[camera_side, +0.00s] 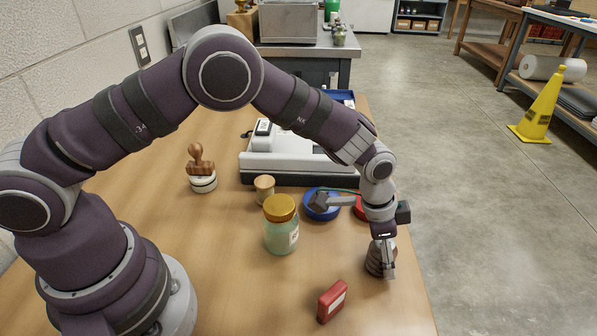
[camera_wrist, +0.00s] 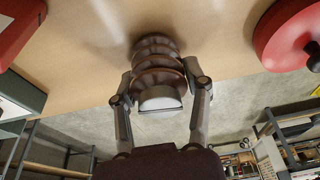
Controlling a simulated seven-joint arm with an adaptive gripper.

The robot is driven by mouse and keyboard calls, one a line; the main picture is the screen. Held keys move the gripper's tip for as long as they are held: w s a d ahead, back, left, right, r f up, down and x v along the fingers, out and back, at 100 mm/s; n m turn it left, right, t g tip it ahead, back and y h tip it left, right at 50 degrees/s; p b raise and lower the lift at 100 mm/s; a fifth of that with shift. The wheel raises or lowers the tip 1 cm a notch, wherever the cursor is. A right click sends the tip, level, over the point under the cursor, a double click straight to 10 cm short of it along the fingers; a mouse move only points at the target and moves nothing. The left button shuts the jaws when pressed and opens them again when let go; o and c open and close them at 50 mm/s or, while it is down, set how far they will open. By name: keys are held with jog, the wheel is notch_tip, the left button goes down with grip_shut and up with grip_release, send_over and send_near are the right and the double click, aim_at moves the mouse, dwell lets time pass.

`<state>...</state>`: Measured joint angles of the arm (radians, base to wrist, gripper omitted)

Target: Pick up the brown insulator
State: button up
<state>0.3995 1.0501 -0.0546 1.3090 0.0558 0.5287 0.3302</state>
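The brown insulator (camera_side: 374,259), a ribbed dark brown piece, stands upright near the table's right edge in the side view, partly hidden by my gripper (camera_side: 386,264). In the wrist view the insulator (camera_wrist: 158,65) shows its brown discs and a pale grey end facing the camera. My gripper (camera_wrist: 158,68) has one finger on each side of it, with the tips beside the middle discs. I see no clear gap at the tips, but I cannot tell whether they press on it. The insulator appears to rest on the table.
A red box (camera_side: 332,300) stands in front of the insulator. A green jar with a gold lid (camera_side: 281,232), a blue round thing (camera_side: 323,209) and a red round thing (camera_side: 360,208) stand left and behind. A wooden-handled stamp (camera_side: 201,170) and a white device (camera_side: 287,165) are farther back. The table's right edge is close.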

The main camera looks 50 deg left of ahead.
jog(key=c, duration=0.6)
